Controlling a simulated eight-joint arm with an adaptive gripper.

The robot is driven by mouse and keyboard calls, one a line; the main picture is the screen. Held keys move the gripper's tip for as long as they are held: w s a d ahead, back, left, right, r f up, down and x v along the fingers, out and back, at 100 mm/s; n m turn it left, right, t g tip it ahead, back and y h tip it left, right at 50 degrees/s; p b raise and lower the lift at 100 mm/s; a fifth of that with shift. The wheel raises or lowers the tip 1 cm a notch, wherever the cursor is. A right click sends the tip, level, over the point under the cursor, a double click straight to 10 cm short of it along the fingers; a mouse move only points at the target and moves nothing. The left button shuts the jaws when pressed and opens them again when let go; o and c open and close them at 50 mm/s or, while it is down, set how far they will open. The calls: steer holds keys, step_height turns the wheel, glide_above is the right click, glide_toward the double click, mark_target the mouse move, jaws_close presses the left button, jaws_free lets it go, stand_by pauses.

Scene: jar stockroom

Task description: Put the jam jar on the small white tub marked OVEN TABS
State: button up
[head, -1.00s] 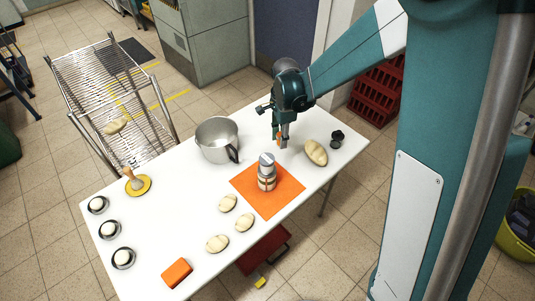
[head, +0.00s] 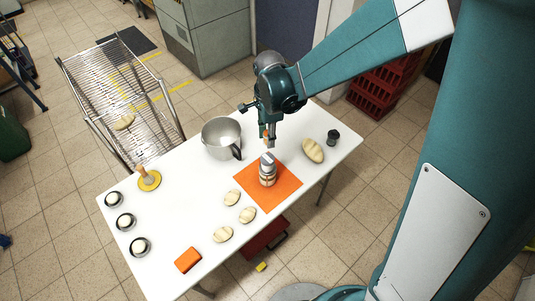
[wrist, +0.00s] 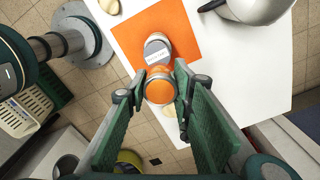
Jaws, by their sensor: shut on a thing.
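My gripper (head: 268,142) is shut on a jar with an orange top, which I take to be the jam jar (wrist: 161,91). In the head view only a little orange of the jar (head: 265,134) shows between the fingers. The held jar is above and just beyond the tub. The small tub (head: 267,171) stands upright on the orange mat; its grey top and white label also show in the wrist view (wrist: 157,50). The label's print is too small to read surely. In the head view the tub looks tiered; I cannot tell whether it is a stack.
The orange mat (head: 287,190) lies on the white table (head: 205,190). A steel pot (head: 221,136) stands left of the gripper. A bread loaf (head: 313,150) and a dark jar (head: 333,137) stand right.

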steer(key=shift+s+a+r, duration=0.15)
steer(key=shift+s+r, duration=0.25)
steer(key=shift+r, duration=0.1)
steer(key=shift+f, duration=0.1)
glide_above(268, 158)
steer(key=shift+f+p, duration=0.3)
steer(key=shift+f, duration=2.55)
steer(key=shift+f, duration=0.15)
steer(key=shift+s+f, duration=0.1)
steer(key=shift+f, duration=1.85)
steer(key=shift+f, duration=0.15)
steer(key=o, duration=0.9)
